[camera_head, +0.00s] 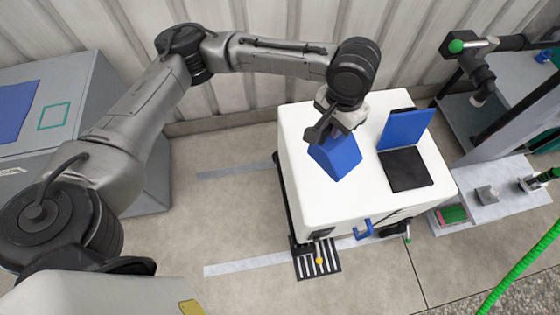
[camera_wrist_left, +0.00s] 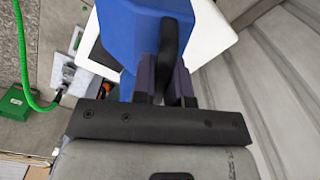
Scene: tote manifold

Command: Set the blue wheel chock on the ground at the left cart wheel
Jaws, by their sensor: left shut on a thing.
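The blue wheel chock (camera_head: 337,157) is held in my left gripper (camera_head: 325,132), over the white top of the cart (camera_head: 300,178) in the head view. The left gripper is shut on it. In the left wrist view the chock (camera_wrist_left: 128,30) shows large between the dark fingers (camera_wrist_left: 165,88), with the white cart top behind it. I cannot tell the gap between chock and cart top. A black and white striped plate (camera_head: 317,262) lies on the ground at the cart's near left corner. The cart wheels are mostly hidden under the body. My right gripper is not in view.
A black pad (camera_head: 405,169) and an upright blue panel (camera_head: 406,128) are on the cart top. A grey cabinet (camera_head: 60,120) stands at the left, and a bench (camera_head: 490,205) at the right. A green hose (camera_head: 520,265) runs at lower right. Floor left of the cart is clear.

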